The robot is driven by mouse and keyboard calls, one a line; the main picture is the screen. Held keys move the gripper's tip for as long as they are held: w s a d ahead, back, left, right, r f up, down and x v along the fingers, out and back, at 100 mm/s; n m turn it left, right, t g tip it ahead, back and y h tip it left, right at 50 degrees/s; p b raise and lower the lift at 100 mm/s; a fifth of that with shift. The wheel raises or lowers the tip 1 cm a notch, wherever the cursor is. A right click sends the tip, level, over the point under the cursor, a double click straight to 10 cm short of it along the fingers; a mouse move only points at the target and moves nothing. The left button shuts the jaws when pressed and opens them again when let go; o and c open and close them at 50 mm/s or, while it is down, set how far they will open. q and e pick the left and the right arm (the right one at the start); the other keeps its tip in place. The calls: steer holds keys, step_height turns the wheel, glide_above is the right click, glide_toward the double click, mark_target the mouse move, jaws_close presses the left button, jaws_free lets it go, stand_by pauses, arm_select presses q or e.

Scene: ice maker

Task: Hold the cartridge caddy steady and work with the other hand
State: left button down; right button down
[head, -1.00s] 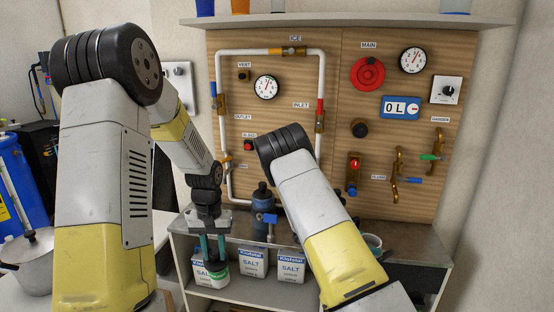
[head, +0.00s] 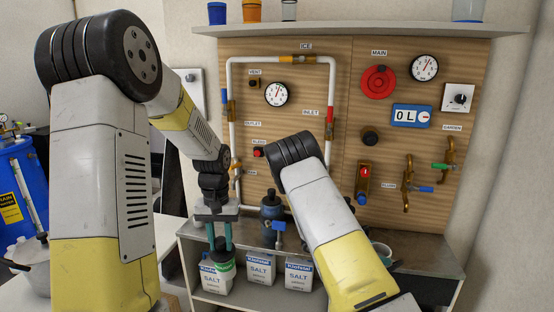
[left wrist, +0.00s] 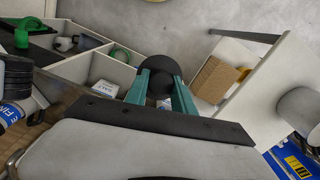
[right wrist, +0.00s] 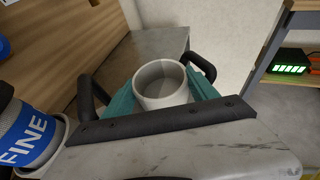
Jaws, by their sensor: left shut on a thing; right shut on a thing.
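My left gripper (head: 221,248) is shut on a dark-topped cartridge with a green and white band (head: 224,272). It hangs upright in front of the lower shelf; its round black top (left wrist: 158,70) shows between the fingers in the left wrist view. My right gripper (right wrist: 163,95) is shut at a pale, open, empty cup (right wrist: 160,78), apparently part of the caddy, with dark curved handles beside it. In the right wrist view, a grey cylinder labelled FINE (right wrist: 28,138) stands in a pale rim at left. In the head view, my right forearm hides most of the caddy and that gripper.
White salt boxes (head: 260,268) stand on the lower shelf behind the held cartridge. A blue-grey housing (head: 271,208) stands before the piped wooden panel (head: 310,165). A grey counter (right wrist: 150,45) surrounds the caddy.

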arm_select(q)
steer(key=shift+r, duration=2.6)
step_height(320, 180, up, 7)
arm_select(e)
steer(key=shift+c, duration=0.8)
jaws_free()
steer(key=shift+a, duration=0.1)
